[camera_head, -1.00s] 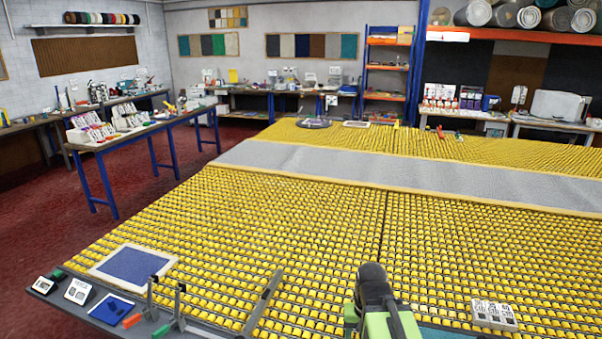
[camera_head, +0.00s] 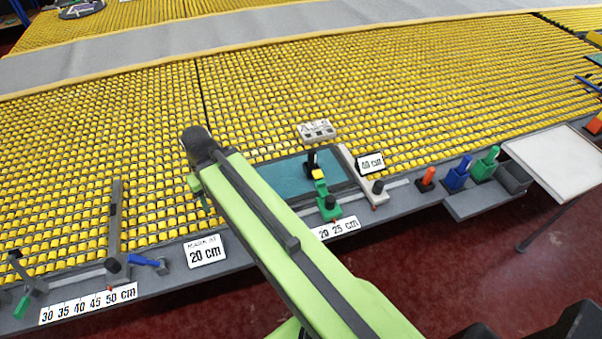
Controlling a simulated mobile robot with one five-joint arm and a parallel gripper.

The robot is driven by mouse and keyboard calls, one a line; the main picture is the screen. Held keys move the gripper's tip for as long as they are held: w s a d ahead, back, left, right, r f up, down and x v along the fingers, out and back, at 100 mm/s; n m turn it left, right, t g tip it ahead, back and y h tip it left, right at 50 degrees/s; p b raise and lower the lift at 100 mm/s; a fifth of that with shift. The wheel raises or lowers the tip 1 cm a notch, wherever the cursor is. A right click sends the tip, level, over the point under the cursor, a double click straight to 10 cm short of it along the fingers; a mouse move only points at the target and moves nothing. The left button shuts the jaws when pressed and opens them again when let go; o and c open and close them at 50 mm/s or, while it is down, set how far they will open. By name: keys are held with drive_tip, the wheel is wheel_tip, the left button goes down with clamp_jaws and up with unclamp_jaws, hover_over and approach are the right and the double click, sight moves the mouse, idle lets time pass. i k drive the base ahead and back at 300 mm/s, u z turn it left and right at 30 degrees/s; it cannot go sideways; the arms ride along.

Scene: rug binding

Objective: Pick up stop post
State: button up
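No piece is labelled as the stop post, so I cannot tell for sure which one it is. A red-orange piece (camera_head: 427,180), a blue piece (camera_head: 457,177) and a green piece (camera_head: 485,166) stand in a row farther right. My green arm rises from the bottom right to a black joint at left of centre.
The yellow roller table (camera_head: 420,85) fills the view, with a grey strip (camera_head: 200,45) behind. A teal mat (camera_head: 285,175) lies behind the rail. A "20 cm" card (camera_head: 206,251), a blue-handled clamp (camera_head: 148,262) and a scale label (camera_head: 88,303) lie along the front. Red floor is in front.

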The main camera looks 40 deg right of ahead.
sight(429, 174)
drive_tip(key=z, duration=1.35)
drive_tip(key=k, duration=0.65)
drive_tip(key=z, duration=0.65)
drive_tip(key=i, duration=1)
drive_tip(key=u, duration=0.8)
